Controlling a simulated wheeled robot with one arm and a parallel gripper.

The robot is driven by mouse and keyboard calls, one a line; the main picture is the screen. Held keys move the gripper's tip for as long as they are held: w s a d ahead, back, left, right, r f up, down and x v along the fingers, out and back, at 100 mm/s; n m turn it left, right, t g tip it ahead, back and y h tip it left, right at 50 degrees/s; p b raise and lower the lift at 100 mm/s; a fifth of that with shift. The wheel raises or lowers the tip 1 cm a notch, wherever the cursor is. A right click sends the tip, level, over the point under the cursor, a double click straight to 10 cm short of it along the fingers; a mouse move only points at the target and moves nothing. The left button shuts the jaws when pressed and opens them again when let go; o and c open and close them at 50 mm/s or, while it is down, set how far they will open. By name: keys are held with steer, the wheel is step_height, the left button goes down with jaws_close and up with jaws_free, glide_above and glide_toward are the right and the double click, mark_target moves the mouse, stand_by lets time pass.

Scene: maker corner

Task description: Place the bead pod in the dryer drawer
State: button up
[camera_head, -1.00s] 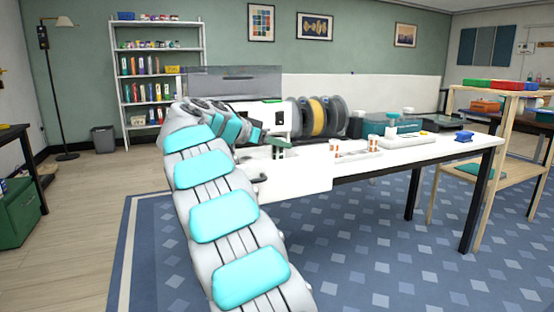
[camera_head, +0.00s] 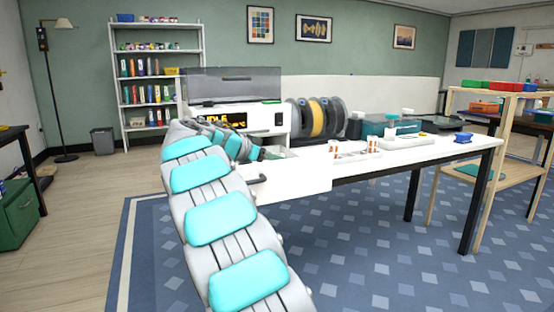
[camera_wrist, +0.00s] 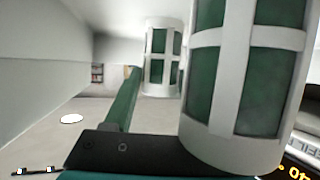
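The dryer (camera_head: 282,118) has a dark display with orange text, partly hidden by my arm. Its white drawer (camera_head: 300,178) is pulled out, with a dark handle on the front. My gripper (camera_head: 268,155) is low at the drawer's top, mostly hidden behind my arm links. In the wrist view, a large white-caged green pod (camera_wrist: 205,75) is close on the right, and a smaller-looking one (camera_wrist: 155,68) stands farther back. One green finger (camera_wrist: 122,100) shows left of them. The other finger is hidden, so I cannot tell whether a pod is between the fingers.
Filament spools (camera_head: 318,117) stand right of the dryer. Orange-and-white small items (camera_head: 372,144) and a teal box (camera_head: 385,126) are on the white table, with a blue block (camera_head: 463,138) near its right end. A wooden shelf (camera_head: 480,150) stands at the right.

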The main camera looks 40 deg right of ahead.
steer(key=shift+o, duration=1.4)
steer(key=shift+r, duration=0.1)
steer(key=shift+a, duration=0.1)
steer(key=v, duration=1.1)
steer(key=shift+a+r+b, duration=0.15)
steer(key=shift+a+b, duration=0.2)
steer(key=shift+a, duration=0.05)
